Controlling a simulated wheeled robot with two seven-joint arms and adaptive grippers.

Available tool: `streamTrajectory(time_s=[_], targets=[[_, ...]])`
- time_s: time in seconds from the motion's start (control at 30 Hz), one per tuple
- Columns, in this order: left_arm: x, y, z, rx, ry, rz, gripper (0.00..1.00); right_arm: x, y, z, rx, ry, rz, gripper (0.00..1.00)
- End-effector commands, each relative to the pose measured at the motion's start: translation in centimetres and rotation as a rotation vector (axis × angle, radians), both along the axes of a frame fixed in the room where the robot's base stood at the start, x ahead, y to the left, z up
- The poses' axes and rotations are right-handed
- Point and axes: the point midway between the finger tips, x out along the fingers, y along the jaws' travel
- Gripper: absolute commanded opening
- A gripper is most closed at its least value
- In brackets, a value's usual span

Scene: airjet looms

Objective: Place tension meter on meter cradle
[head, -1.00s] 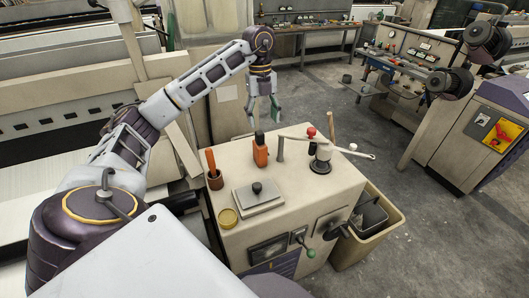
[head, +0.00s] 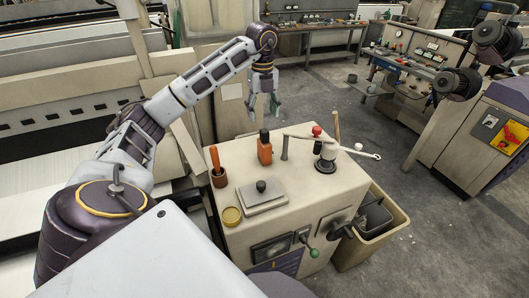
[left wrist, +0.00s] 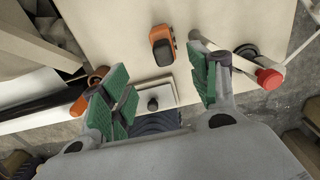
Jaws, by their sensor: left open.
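An orange and black handheld device (head: 264,150), which looks like the tension meter, stands upright on the cabinet top (head: 300,190). In the left wrist view the orange device (left wrist: 163,45) shows from above, beyond and between my fingers. A flat grey block with a black knob (head: 262,197) lies nearer the front; I cannot tell whether it is the meter cradle. My left gripper (head: 264,105) is open and empty, fingers down, above and behind the device. In the left wrist view its green-padded fingers (left wrist: 163,90) are wide apart, touching nothing. My right gripper is out of view.
A beige bin (head: 385,230) stands beside the cabinet.

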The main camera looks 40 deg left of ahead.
Motion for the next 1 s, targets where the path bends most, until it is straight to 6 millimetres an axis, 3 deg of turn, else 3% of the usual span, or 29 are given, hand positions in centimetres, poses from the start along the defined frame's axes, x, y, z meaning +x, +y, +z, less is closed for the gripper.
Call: streamTrajectory(time_s=[0.7, 1.0], targets=[[0.0, 0.0, -6.2, 0.000, 0.002, 0.000, 0.61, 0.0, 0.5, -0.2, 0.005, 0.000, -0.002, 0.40], [0.0, 0.0, -7.1, 0.000, 0.000, 0.000, 0.61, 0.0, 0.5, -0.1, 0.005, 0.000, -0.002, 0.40]])
